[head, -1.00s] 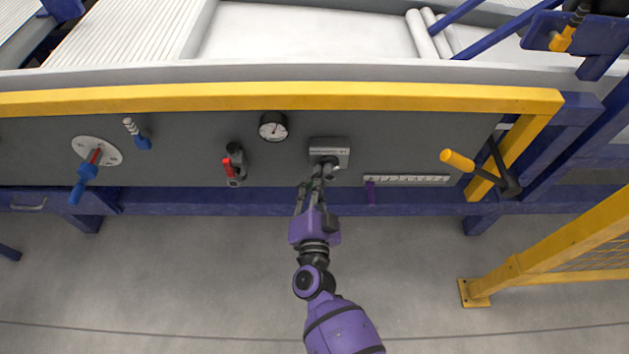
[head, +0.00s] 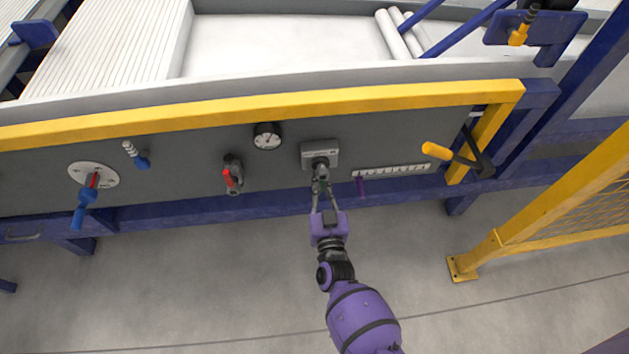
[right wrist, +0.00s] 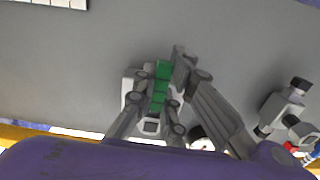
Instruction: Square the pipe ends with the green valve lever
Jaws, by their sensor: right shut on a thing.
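The green valve lever (right wrist: 160,88) shows in the right wrist view as a green bar between my fingers. It belongs to the grey valve box (head: 320,153) on the dark panel; in the head view my fingers mostly hide the lever. My right gripper (head: 321,182) reaches up from below to just under this box and is shut on the lever. In the right wrist view my right gripper (right wrist: 158,92) has a finger on each side of the green bar. The pipe ends are not clearly visible. My left gripper is not in view.
Along the panel are a red-handled valve (head: 231,176), a gauge (head: 267,136), a blue-handled wheel (head: 92,178), a slotted white scale with purple pointer (head: 391,171) and a yellow-handled crank (head: 446,155). A yellow rail (head: 250,106) runs above. Open floor lies below.

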